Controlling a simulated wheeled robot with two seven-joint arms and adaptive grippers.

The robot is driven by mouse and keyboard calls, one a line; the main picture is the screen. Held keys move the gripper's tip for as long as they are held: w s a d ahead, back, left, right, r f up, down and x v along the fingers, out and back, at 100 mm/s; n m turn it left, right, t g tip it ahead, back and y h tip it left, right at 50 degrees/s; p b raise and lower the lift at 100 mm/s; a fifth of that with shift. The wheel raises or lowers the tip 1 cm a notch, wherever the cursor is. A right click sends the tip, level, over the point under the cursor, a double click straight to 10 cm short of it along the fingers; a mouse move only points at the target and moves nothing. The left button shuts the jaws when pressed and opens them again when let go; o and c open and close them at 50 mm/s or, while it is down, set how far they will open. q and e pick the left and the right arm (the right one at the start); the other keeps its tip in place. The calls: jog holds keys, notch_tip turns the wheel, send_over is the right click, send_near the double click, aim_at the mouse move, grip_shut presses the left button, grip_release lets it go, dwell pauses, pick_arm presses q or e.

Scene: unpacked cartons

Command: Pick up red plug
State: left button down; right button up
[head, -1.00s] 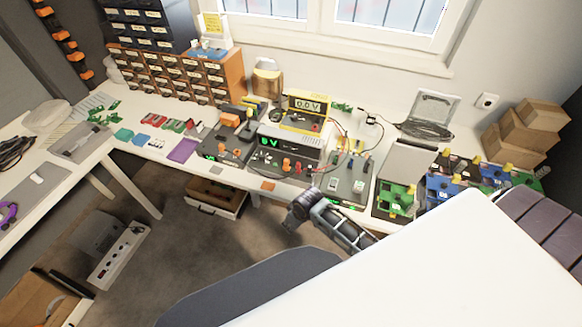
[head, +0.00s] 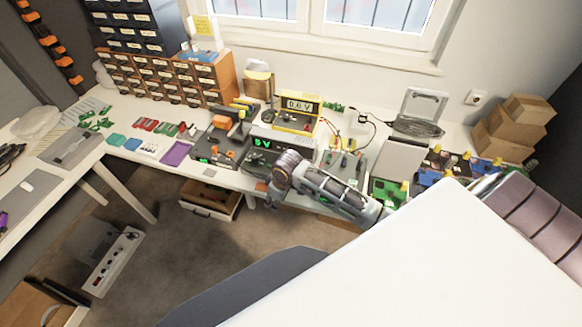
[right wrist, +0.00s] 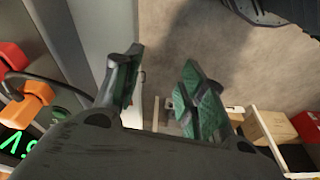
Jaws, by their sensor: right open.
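In the right wrist view a red plug (right wrist: 14,56) and orange plugs (right wrist: 40,92) sit at the left, by the green lit display (right wrist: 18,146) of the power supply. I cannot tell whether the red one is the task's plug. In the head view my right arm hides most of the plugs at the front of the power supply (head: 262,143). My right gripper (head: 264,190) is at the table's front edge, just before that supply. In the wrist view its open fingers (right wrist: 162,88) have nothing between them; the plugs lie left of them. My left gripper is not in view.
A yellow meter (head: 300,106) stands behind the supply, with wires running right. Circuit boards (head: 389,192) lie to the right. An open drawer (head: 210,198) is under the table. Cardboard boxes (head: 510,128) stand at the back right.

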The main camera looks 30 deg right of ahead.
jog(key=w+d+r+n+g, duration=0.1)
jog(key=w+d+r, duration=0.3)
jog(key=r, duration=0.5)
jog(key=w+d+r+n+g+h, duration=0.1)
jog(key=w+d+r, duration=0.2)
jog(key=d+r, duration=0.4)
jog(key=shift+w+r+h, duration=0.3)
jog(key=shift+w+r, duration=0.05)
jog(key=shift+r, duration=0.5)
jog(key=shift+f, duration=0.1)
jog(key=shift+d+f+p, duration=0.1)
jog(key=shift+f+p, duration=0.25)
jog(key=shift+f, duration=3.9)
jog(key=shift+w+d+f+p, duration=0.1)
jog(key=shift+d+f+p, duration=0.1)
jog(key=shift+f, duration=0.75)
jog(key=shift+w+d+f+p, duration=0.1)
jog(key=shift+d+f+p, duration=0.05)
jog(key=shift+f, duration=1.5)
